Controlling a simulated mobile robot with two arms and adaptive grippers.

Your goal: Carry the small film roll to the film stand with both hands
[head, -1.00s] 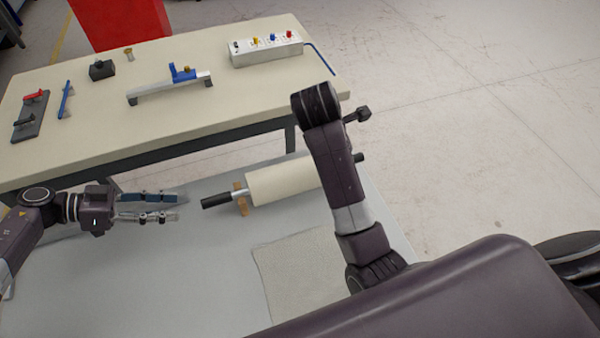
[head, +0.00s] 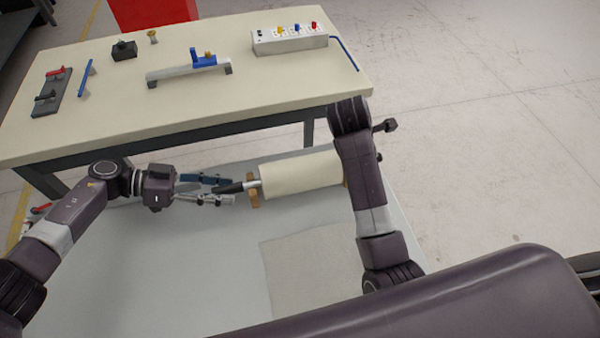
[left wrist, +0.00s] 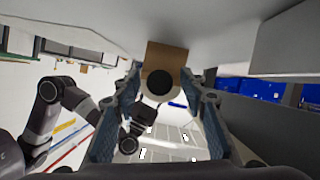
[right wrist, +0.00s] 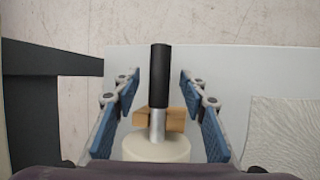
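The small film roll (head: 300,174) is a cream cylinder with metal shaft ends and black grips, resting on wooden cradles (head: 253,190) on the grey table. My left gripper (head: 232,190) is open, its fingers on either side of the roll's left black handle, which also shows end-on in the left wrist view (left wrist: 160,83). In the right wrist view my right gripper (right wrist: 162,95) is open, its blue-padded fingers apart on either side of the roll's other black handle (right wrist: 160,75). In the head view my right arm hides that gripper. I cannot identify the film stand with certainty.
A cream workbench (head: 120,100) stands behind the grey table (head: 180,270). It holds a white power strip (head: 290,40), a blue-and-grey fixture (head: 190,70) and small tools. A pale textured sheet (head: 310,270) lies in front of the roll. Open floor is at the right.

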